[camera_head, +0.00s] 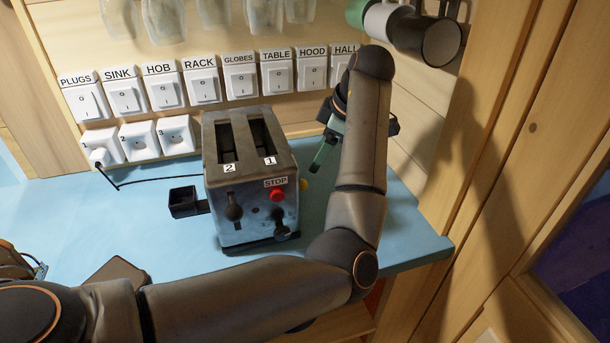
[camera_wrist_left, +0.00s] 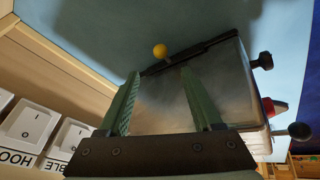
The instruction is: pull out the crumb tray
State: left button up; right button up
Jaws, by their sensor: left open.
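The grey metal toaster (camera_head: 255,180) stands on the blue counter, with two slots on top and a red stop button in front. A yellow knob (camera_head: 304,184) shows low at its right side. In the left wrist view the yellow knob (camera_wrist_left: 159,50) sits by a dark strip (camera_wrist_left: 195,52) along the toaster's base; this looks like the crumb tray's edge, and the rest of the tray is hidden. My right gripper is not in view.
A small black box (camera_head: 183,203) sticks out left of the toaster. A cable runs to a wall socket (camera_head: 101,147) behind. Labelled switches (camera_head: 241,83) line the back wall. Mugs (camera_head: 425,38) hang at upper right. Blue counter (camera_head: 400,235) is clear to the right.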

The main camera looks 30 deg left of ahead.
aim_at(304, 182)
pick_arm(q)
jog(key=x, duration=1.1)
jog(key=shift+f, duration=0.15)
grip_shut()
dwell(1.0)
